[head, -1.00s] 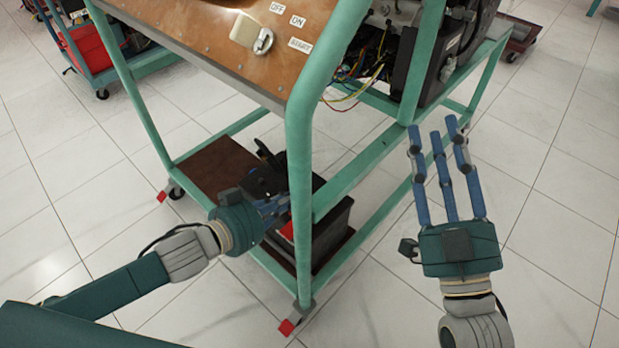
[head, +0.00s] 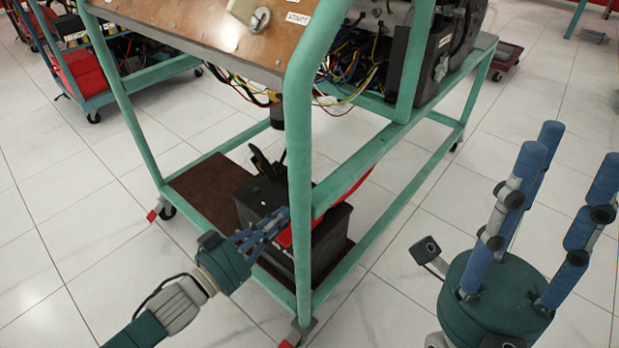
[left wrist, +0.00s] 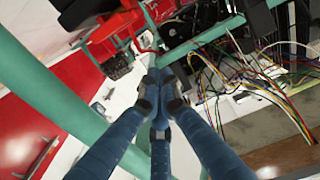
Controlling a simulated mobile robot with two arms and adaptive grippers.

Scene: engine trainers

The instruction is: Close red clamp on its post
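The red clamp (head: 286,237) shows as a small red patch on top of the black battery (head: 325,243), partly behind the green cart leg. Whether its jaws are around the post cannot be seen; the post is hidden. My left gripper (head: 278,222) is at the battery top, its fingertips right beside the red clamp. In the left wrist view its blue fingers (left wrist: 158,82) come together at the tips, and nothing shows between them. My right gripper (head: 568,160) is empty, fingers spread, in front of the cart at the right.
The battery stands on the brown lower shelf (head: 205,190) of the green cart. A green upright (head: 299,190) stands close to my left fingers. A red cable (head: 345,193) runs up behind it. Wires hang under the sloping panel (head: 190,28). Tiled floor is free around the cart.

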